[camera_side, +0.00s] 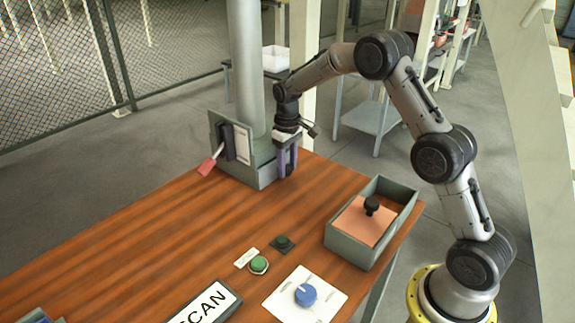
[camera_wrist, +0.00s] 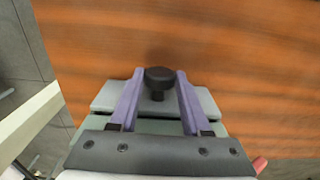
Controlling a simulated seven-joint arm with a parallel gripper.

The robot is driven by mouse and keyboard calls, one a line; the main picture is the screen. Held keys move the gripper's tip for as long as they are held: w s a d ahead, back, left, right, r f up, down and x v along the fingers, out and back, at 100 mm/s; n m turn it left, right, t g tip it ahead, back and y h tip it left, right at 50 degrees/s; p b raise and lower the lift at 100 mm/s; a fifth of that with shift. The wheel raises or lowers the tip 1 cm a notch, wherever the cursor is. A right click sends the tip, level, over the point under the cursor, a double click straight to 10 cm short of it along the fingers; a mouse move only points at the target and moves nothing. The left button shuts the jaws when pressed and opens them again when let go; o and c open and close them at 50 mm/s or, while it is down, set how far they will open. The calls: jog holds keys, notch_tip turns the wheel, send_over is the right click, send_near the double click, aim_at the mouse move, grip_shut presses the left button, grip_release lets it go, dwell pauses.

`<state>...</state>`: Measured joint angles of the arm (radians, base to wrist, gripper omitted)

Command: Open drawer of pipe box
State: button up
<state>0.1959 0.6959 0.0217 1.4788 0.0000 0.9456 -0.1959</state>
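The pipe box (camera_side: 266,171) is a grey-green box at the foot of a thick grey pipe, at the back of the wooden table in the side view. A black knob (camera_wrist: 160,78) shows in the wrist view, in front of a grey panel (camera_wrist: 112,96) of the box. My gripper (camera_side: 287,173) points down beside the box's right side. Its two purple fingers are spread; in the wrist view my gripper (camera_wrist: 160,72) has a finger on each side of the knob. Any contact with the knob is hard to tell. The side view hides the knob behind the fingers.
A lever with a red handle (camera_side: 207,167) is on the pipe box's left. An open grey box (camera_side: 338,243) with a black-knobbed orange lid stands at the table's right edge. Green buttons (camera_side: 259,264), a blue dial (camera_side: 305,294) and a SCAN sign (camera_side: 207,303) are in front.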

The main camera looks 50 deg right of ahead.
grip_shut()
jog(key=shift+r, duration=0.1)
dwell(0.8)
